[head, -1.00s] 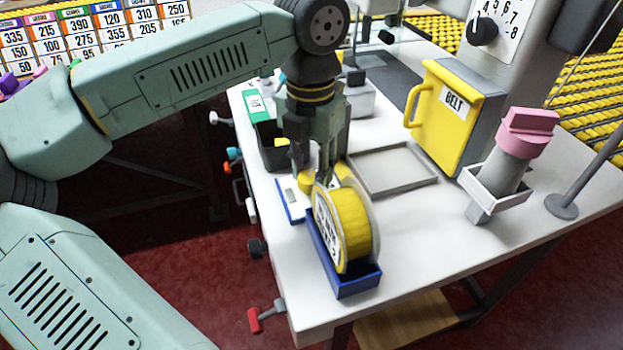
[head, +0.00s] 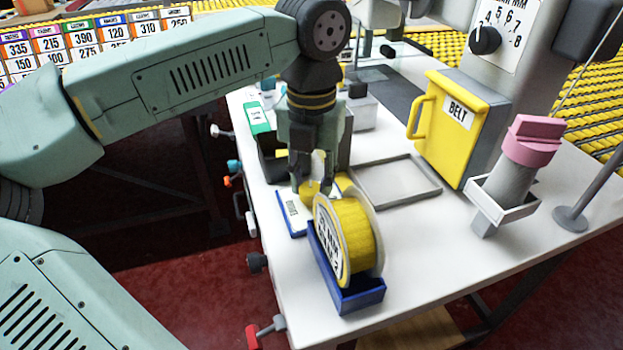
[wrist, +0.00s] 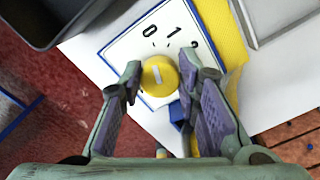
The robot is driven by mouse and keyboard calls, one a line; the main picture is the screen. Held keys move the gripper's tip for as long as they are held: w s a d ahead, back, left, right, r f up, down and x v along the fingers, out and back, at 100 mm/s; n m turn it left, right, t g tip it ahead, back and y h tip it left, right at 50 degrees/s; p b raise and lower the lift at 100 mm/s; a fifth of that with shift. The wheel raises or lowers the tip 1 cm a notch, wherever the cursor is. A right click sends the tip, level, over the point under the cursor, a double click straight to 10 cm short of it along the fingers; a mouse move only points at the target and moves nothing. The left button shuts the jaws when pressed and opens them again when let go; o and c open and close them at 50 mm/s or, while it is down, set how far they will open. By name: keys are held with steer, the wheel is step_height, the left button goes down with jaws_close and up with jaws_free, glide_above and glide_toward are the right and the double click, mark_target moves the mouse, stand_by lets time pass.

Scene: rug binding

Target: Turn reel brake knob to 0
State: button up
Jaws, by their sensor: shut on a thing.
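The reel brake knob (wrist: 161,75) is a round yellow knob with a short white mark on top. It stands on a white dial plate (wrist: 128,47) with blue edging and the figures 0, 1 and 2. In the wrist view the mark points up and slightly left, roughly toward the 0; its exact alignment is hard to tell. My gripper (wrist: 158,83) is shut on the knob, one finger on each side. In the head view my gripper (head: 314,187) reaches down to the knob behind the yellow reel, and the fingers partly hide it.
The yellow reel (head: 357,238) stands in a blue holder (head: 352,300) close in front of my gripper. An empty grey tray (head: 433,193) and a yellow BELT box (head: 447,125) are to the right.

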mark_target(312, 186)
steer(key=o, duration=1.2)
steer(key=shift+c, duration=0.2)
steer(key=shift+r, duration=0.15)
step_height(312, 186, up, 12)
